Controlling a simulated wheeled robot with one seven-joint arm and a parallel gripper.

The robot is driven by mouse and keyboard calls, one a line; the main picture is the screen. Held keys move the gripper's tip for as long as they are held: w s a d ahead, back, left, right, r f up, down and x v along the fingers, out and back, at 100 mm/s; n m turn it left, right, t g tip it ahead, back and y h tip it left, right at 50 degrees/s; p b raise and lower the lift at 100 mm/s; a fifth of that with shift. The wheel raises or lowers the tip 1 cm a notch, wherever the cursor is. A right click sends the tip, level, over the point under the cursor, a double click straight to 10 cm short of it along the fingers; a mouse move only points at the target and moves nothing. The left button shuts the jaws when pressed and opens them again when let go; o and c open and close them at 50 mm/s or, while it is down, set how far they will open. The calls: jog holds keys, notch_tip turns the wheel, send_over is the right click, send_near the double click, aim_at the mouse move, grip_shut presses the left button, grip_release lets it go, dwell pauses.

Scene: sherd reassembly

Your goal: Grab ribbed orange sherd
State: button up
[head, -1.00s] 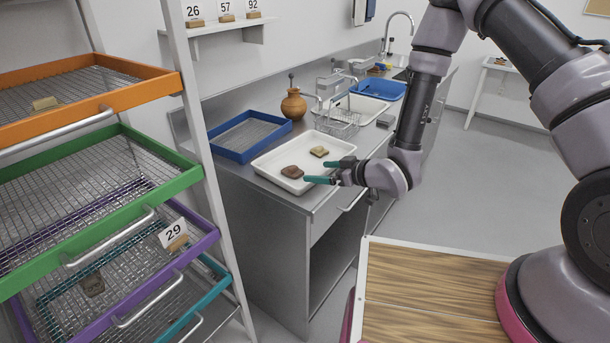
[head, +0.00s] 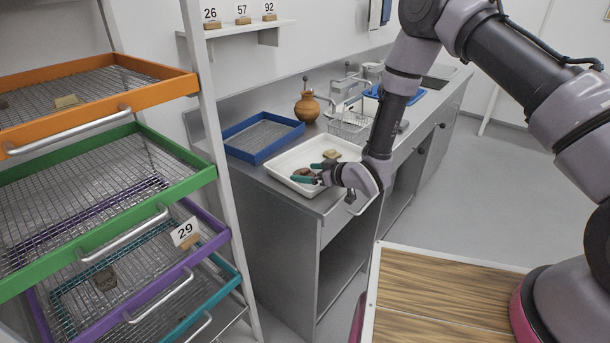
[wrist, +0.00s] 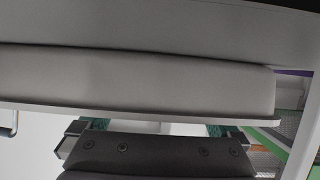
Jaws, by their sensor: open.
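A reddish-brown sherd (head: 301,172) lies in the white tray (head: 272,170) on the counter. It is partly hidden by my gripper; ribs cannot be made out at this size. A smaller tan sherd (head: 332,154) lies farther back in the same tray. My gripper (head: 314,172) is open, low over the tray's front part, with its green fingers around or just above the reddish-brown sherd; contact cannot be told. In the wrist view my gripper (wrist: 158,128) shows spread fingers, largely hidden behind its dark body, and no sherd is visible.
A blue mesh tray (head: 262,137) and an orange-brown jug (head: 307,107) stand behind the white tray. A wire dish rack (head: 350,122) is to the right. A rack of coloured drawers stands at left; its orange drawer (head: 160,88) holds a sherd (head: 67,101).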

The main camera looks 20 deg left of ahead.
jog(key=c, duration=1.5)
jog(key=shift+o, duration=0.2)
jog(key=shift+r, duration=0.1)
